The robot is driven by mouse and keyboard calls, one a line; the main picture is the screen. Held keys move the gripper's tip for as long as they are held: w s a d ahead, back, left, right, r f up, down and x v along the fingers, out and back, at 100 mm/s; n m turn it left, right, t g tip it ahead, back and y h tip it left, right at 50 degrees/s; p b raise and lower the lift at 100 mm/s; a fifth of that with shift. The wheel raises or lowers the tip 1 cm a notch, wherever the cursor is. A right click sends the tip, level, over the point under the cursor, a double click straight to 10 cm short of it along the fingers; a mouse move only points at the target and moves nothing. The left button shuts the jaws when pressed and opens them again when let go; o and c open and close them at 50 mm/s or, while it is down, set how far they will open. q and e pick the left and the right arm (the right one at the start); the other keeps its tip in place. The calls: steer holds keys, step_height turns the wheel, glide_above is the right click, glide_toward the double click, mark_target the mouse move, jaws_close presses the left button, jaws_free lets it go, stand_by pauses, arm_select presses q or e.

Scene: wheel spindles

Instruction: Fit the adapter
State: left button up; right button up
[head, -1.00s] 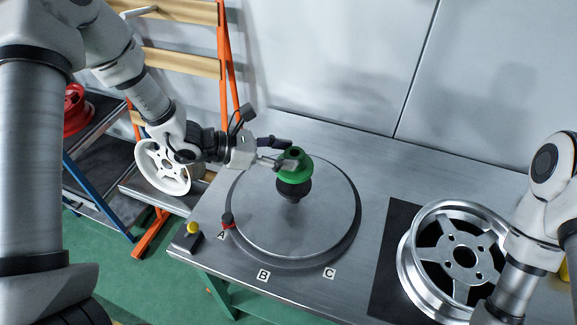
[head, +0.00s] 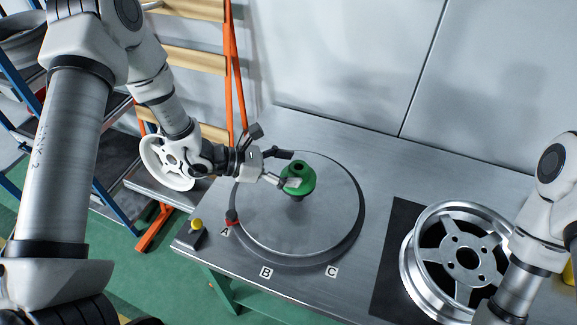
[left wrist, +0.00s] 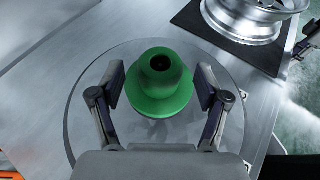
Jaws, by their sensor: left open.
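The green adapter (head: 298,177) is a stepped, flanged piece with a hole in its top. It stands upright at the middle of the grey round turntable (head: 262,222), with a small dark part showing beneath it. How it seats below is hidden. My left gripper (head: 287,170) is open at the adapter. In the left wrist view the adapter (left wrist: 160,82) lies between the two spread fingers (left wrist: 160,90), with a gap visible on each side. My right arm is at the right edge, but its gripper is not in view.
A silver wheel (head: 462,258) lies on a black mat (head: 392,262) at the right. A red marker (head: 232,217) and labels A, B and C sit along the turntable's front rim. A yellow button (head: 196,225) is at the table's left corner. A white wheel (head: 168,162) stands behind my left arm.

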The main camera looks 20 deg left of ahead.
arm_select(q)
steer(key=shift+r, duration=0.1)
steer(key=shift+r+p, duration=0.25)
steer(key=shift+p, duration=0.2)
steer(key=v, duration=1.2)
steer(key=shift+p, duration=0.35)
steer(key=shift+f, duration=0.1)
